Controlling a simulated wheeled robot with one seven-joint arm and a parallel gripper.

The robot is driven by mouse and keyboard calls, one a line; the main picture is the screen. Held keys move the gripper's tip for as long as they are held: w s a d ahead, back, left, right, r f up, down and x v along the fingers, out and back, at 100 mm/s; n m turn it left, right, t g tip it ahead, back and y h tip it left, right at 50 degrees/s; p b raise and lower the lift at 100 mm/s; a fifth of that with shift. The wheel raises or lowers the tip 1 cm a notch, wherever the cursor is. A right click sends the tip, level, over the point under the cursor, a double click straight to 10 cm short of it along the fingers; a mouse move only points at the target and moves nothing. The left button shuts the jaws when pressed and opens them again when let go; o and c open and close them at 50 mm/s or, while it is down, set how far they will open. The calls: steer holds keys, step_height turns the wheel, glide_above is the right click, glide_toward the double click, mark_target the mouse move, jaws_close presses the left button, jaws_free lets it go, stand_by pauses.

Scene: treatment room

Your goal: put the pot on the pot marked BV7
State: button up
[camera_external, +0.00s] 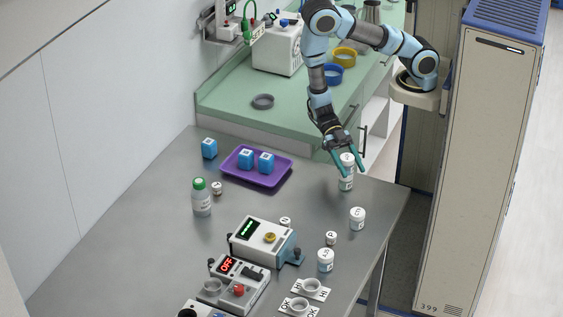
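Two white pots appear one above the other near the table's far right edge. The upper pot (347,159) is between the fingers of my gripper (353,171), and the lower pot (346,184) is directly beneath it. They look in contact, but I cannot tell whether the upper one rests on the lower. I cannot tell whether the fingers press on the upper pot or stand just clear of it. Another white pot (357,218) stands nearer, and one more white pot (325,260) stands further forward. The markings are too small to read, so I cannot pick out BV7.
A purple tray (286,174) with blue blocks and a green-capped bottle (201,198) stand at the left. Devices (262,242) and small white items fill the front. A green counter (225,97) lies behind, and a tall locker (475,160) stands at the right.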

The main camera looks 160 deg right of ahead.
steer(key=shift+o, duration=1.4)
steer(key=shift+r, duration=0.1)
steer(key=shift+d+r, duration=0.1)
steer(key=b+v, duration=0.3)
steer(key=v, duration=0.8)
steer(key=w+d+r+m+g+h, duration=0.1)
steer(key=w+r+m+h, duration=0.1)
steer(key=w+h, duration=0.4)
steer(key=w+d+r+m+h, duration=0.1)
steer(key=w+d+m+h, duration=0.1)
steer(key=w+h, duration=0.35)
steer(key=s+a+r+m+g, duration=0.1)
steer(key=s+a+m+g, duration=0.1)
steer(key=a, duration=0.4)
steer(key=s+a+r+m+g, duration=0.2)
steer(key=s+a, duration=0.2)
steer(key=a, duration=0.2)
steer(key=s+a+r+m+g+y, duration=0.1)
steer(key=s+a+m+g, duration=0.1)
steer(key=a, duration=0.3)
steer(key=shift+s+a+r+m, duration=0.4)
steer(key=shift+s+m, duration=0.1)
steer(key=shift+s, duration=0.3)
